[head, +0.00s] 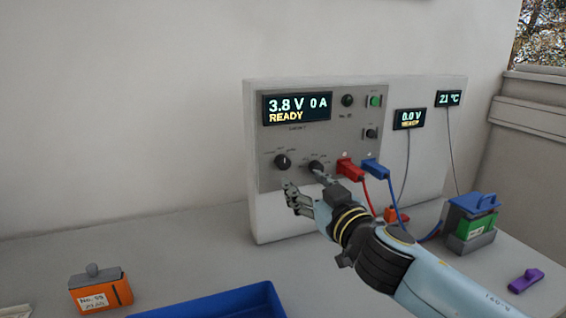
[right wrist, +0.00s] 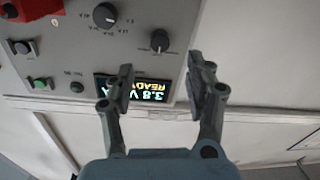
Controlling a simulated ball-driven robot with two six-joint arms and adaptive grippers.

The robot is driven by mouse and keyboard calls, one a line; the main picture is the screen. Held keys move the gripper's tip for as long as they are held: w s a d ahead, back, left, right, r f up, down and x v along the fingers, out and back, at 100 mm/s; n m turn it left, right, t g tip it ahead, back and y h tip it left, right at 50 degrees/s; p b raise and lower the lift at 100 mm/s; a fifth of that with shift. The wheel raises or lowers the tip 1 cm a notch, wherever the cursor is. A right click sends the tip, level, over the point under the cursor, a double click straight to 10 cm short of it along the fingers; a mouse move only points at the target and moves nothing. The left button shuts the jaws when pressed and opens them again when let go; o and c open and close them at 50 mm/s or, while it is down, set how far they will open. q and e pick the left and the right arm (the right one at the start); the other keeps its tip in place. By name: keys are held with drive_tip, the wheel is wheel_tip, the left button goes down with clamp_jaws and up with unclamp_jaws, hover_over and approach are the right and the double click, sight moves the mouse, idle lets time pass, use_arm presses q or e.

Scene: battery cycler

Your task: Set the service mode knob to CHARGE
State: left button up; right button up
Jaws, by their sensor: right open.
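The grey cycler panel (head: 300,135) carries two black knobs low on its face. The left knob (head: 282,161) has small labels above it that I cannot read. In the right wrist view, rotated, this knob (right wrist: 160,40) shows a pale pointer mark. The right knob (head: 316,167) shows beside it in the right wrist view (right wrist: 105,15), ringed by small marks. My right gripper (head: 305,187) is open and empty in front of the panel, just below the knobs. In the right wrist view its fingertips (right wrist: 160,84) are apart, with the left knob beyond the gap. My left gripper is out of view.
The main display (head: 297,108) reads 3.8 V, 0 A, READY. A red plug (head: 349,168) and a blue plug (head: 375,168) with cables sit right of the knobs. An orange battery (head: 101,290) and a blue tray (head: 225,302) lie in front.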

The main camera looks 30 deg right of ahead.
sight(285, 165)
drive_tip(key=w, duration=0.1)
drive_tip(key=w+p, duration=0.1)
drive_tip(key=w, duration=0.1)
drive_tip(key=w+d, duration=0.1)
drive_tip(key=w, duration=0.1)
drive_tip(key=shift+r, duration=0.25)
drive_tip(key=shift+w+d+f+p, duration=0.1)
drive_tip(key=shift+w+d+p, duration=0.1)
drive_tip(key=shift+w, duration=0.85)
drive_tip(key=shift+w+d+f+p, duration=0.1)
drive_tip(key=shift+w+d+p, duration=0.1)
drive_tip(key=shift+w, duration=0.85)
drive_tip(key=shift+c, duration=1.8)
clamp_jaws()
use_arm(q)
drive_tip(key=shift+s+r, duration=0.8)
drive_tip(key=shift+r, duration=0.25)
